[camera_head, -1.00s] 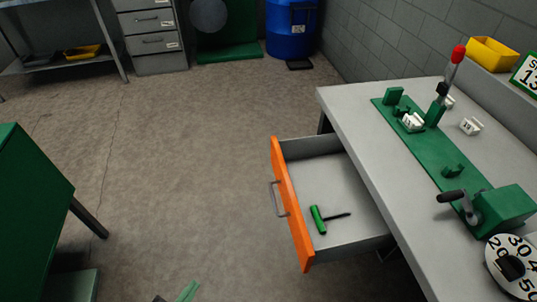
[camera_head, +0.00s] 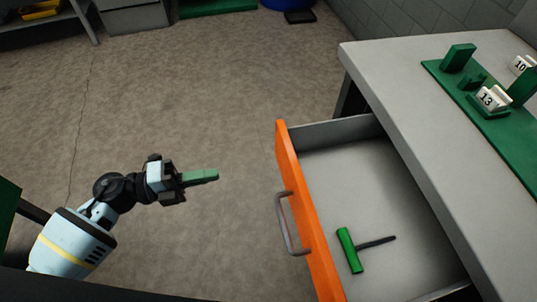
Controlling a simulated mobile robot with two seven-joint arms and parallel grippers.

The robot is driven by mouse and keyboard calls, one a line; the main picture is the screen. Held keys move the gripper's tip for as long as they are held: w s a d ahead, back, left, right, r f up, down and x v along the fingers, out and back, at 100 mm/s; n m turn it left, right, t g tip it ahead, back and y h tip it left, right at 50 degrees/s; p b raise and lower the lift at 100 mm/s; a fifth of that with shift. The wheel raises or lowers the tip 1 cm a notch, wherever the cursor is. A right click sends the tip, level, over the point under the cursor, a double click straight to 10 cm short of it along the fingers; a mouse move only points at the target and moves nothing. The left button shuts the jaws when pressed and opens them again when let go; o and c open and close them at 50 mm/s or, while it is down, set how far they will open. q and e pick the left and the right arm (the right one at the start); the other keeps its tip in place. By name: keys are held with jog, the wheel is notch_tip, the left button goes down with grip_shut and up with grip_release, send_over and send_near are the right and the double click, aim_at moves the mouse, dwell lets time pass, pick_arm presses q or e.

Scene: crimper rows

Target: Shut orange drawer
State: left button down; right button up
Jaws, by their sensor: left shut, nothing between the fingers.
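The orange drawer (camera_head: 309,220) stands pulled out from under the grey workbench (camera_head: 425,110). Its orange front faces left and carries a grey bar handle (camera_head: 289,224). A T-shaped tool with a green grip (camera_head: 349,250) and a dark shaft lies on the drawer's floor. My left gripper (camera_head: 202,176) is to the left of the drawer front, clear of it, and points right toward it. Its green fingers are shut with nothing between them. My right gripper is not in view.
A green fixture plate (camera_head: 490,118) with white numbered blocks, one marked 13 (camera_head: 487,98), sits on the bench top. Grey cabinets (camera_head: 135,17) and a shelf stand at the back left. The floor (camera_head: 215,100) left of the drawer is clear.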

aim_at(284, 161)
pick_arm(q)
jog(key=x, duration=1.3)
jog(key=shift+d, duration=0.2)
jog(key=shift+w+d, duration=0.1)
jog(key=shift+d, duration=0.2)
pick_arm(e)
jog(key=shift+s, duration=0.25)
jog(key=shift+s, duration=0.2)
pick_arm(q)
jog(key=shift+d, duration=0.1)
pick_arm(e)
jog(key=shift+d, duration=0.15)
